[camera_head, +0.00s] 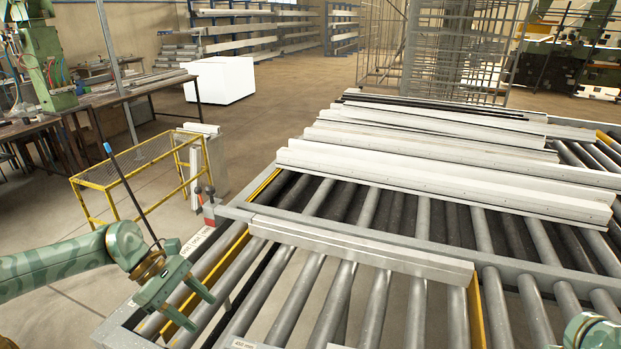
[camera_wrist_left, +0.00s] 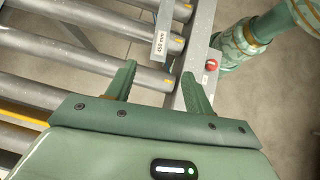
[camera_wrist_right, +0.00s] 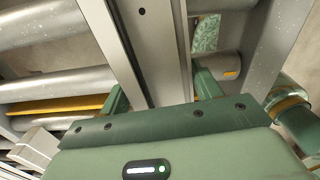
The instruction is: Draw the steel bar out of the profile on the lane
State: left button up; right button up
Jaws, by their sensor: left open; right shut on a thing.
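A pale aluminium profile (camera_head: 360,246) lies crosswise on the rollers of the near lane. I cannot make out a separate steel bar inside it in the head view. My left gripper (camera_head: 204,314) is open and empty near the lane's left end, apart from the profile; its fingers also show in the left wrist view (camera_wrist_left: 158,72). My right gripper (camera_wrist_right: 160,88) is shut on a long grey metal piece (camera_wrist_right: 146,45) with a dark hole and a lengthwise edge. I cannot tell whether it is the bar or the profile. The right fingertips are outside the head view.
Several longer profiles (camera_head: 440,185) lie on the rollers behind. A frame rail (camera_head: 400,243) parts the two roller areas. A red button (camera_wrist_left: 211,65) is near my left gripper. A yellow-framed stand (camera_head: 125,170) is on the floor.

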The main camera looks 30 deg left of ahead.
aim_at(240, 345)
pick_arm(q)
jog(key=shift+f, duration=0.1)
jog(key=x, duration=1.2)
grip_shut()
jog(key=shift+s+a, duration=0.1)
jog(key=shift+a, duration=0.05)
